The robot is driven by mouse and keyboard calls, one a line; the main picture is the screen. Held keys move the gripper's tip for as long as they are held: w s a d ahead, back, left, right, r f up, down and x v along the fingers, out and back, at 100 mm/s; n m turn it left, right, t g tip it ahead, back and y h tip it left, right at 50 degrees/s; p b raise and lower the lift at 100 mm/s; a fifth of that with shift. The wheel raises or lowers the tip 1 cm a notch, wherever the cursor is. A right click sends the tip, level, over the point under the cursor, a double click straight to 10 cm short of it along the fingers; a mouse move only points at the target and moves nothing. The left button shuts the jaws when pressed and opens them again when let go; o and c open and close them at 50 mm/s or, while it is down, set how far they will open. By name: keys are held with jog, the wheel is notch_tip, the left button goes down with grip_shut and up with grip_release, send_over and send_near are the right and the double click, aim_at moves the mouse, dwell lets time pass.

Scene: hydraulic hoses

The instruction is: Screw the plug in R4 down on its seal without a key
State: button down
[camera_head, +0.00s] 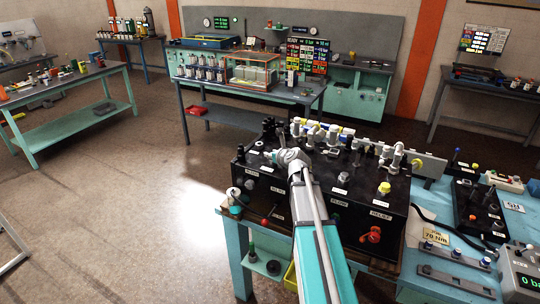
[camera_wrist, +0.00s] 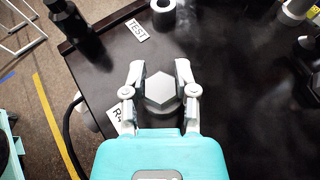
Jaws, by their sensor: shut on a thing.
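A grey hexagonal plug (camera_wrist: 160,88) sits in the black top of the manifold block, beside a white label (camera_wrist: 122,121) partly hidden by my gripper, of which an "R" shows. My gripper (camera_wrist: 160,72) is shut on the plug's hexagonal head, with one finger on each side, seen from above in the wrist view. In the head view my arm (camera_head: 318,240) reaches over the front of the black manifold block (camera_head: 345,207), and the plug is hidden there. The seal under the plug cannot be seen.
A "TEST" label (camera_wrist: 136,30), a ring-shaped port (camera_wrist: 163,12) and a black cylindrical fitting (camera_wrist: 68,20) stand near the plug. White fittings (camera_head: 392,155) and a yellow-capped fitting (camera_head: 384,188) rise from the block's right side. A gauge box (camera_head: 522,268) stands at the lower right.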

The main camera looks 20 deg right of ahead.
jog(key=shift+m+h, duration=0.4)
jog(key=shift+h, duration=0.1)
jog(key=shift+m+h, duration=0.8)
jog(key=shift+h, duration=0.1)
jog(key=shift+c, duration=1.7)
grip_release()
jog(key=shift+d+f, duration=0.1)
jog(key=shift+r, duration=0.2)
